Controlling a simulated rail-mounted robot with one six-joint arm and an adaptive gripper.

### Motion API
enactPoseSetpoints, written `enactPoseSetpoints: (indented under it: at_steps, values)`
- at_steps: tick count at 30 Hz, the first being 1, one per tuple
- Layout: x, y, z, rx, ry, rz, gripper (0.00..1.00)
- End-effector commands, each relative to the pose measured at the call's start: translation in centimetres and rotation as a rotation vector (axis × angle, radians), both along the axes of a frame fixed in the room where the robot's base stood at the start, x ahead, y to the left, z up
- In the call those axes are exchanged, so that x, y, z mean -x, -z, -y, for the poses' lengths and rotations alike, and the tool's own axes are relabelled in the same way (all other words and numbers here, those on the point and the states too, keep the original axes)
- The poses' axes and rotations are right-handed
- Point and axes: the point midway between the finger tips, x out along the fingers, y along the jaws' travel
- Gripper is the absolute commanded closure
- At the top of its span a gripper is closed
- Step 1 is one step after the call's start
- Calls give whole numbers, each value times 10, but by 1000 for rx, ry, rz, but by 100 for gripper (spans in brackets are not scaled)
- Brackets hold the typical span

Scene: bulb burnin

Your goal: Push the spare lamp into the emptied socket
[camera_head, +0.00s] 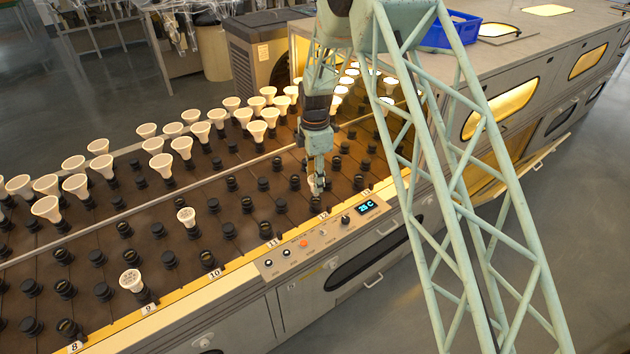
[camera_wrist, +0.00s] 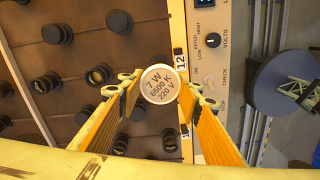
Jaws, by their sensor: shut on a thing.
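My gripper (camera_head: 317,180) is low over the brown socket deck, close to its front edge. It is shut on a white lamp (camera_head: 316,185), whose round face shows between the fingers in the wrist view. That face (camera_wrist: 160,84) reads 7 W, 6500 K, 220 V. The lamp is beside the label 12 (camera_wrist: 181,62). Its base is hidden under its face, so I cannot tell whether it touches a socket. Empty black sockets (camera_head: 281,205) stand around it, and one (camera_wrist: 138,112) shows just below the lamp in the wrist view.
Two lamps stand in the front rows, one near label 9 (camera_head: 131,281) and one farther back (camera_head: 187,216). Many white lamps (camera_head: 182,146) fill the rear rows. A control panel (camera_head: 318,238) with knobs borders the deck. A blue crate (camera_head: 452,32) sits on the cabinet top.

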Motion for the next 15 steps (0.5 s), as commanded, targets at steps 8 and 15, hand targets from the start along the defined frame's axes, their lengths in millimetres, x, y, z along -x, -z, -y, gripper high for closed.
enactPoseSetpoints:
  at_steps: [8, 15]
  values:
    - [0, 5, 0, 0, 0, 0, 78]
    - [0, 9, 0, 0, 0, 0, 78]
